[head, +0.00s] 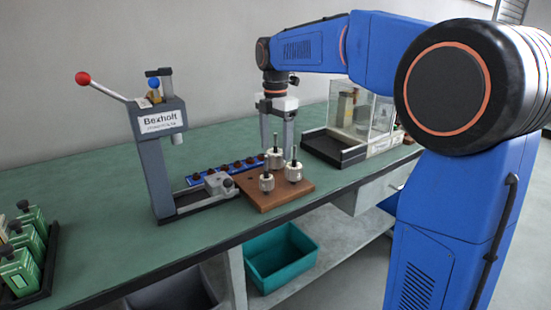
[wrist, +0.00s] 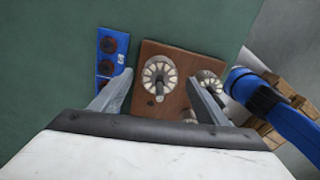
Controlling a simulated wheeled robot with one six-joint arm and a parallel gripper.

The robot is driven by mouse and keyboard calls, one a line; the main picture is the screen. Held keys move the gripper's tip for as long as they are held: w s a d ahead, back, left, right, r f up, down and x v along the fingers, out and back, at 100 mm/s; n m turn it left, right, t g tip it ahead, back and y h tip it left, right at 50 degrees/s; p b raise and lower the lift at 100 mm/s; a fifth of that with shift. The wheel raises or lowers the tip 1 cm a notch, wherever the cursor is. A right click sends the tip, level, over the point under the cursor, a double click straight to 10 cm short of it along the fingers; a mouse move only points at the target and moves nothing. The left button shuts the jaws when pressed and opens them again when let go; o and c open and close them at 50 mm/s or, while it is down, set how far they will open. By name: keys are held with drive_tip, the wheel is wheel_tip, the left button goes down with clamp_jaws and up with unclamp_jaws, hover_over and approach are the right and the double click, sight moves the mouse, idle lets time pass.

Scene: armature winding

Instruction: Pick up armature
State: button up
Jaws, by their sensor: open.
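Three armatures with pale windings and upright shafts stand on a brown wooden board at the front of the bench. In the head view they are a rear armature (head: 274,158), a right armature (head: 293,172) and a front armature (head: 266,182). My gripper (head: 277,143) is open, pointing down over the board's rear part, close to the rear armature. In the wrist view, one armature (wrist: 158,74) appears between my open fingertips (wrist: 159,77). A second armature (wrist: 210,80) is partly behind the right finger. The board (wrist: 150,48) lies beneath them. Contact cannot be told.
A grey lever press (head: 160,165) labelled Bexholt stands left of the board. A blue strip (head: 197,179) with dark round pieces lies behind it. A clear-walled box with a black tray (head: 327,150) is at right. Green containers (head: 25,265) stand at far left. A teal bin (head: 280,262) sits below.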

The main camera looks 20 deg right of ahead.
drive_tip(key=shift+f, duration=0.85)
drive_tip(key=c, duration=1.5)
drive_tip(key=shift+o, duration=0.2)
drive_tip(key=shift+r, duration=0.15)
wheel_tip(320, 180, up, 10)
drive_tip(key=shift+f, duration=0.1)
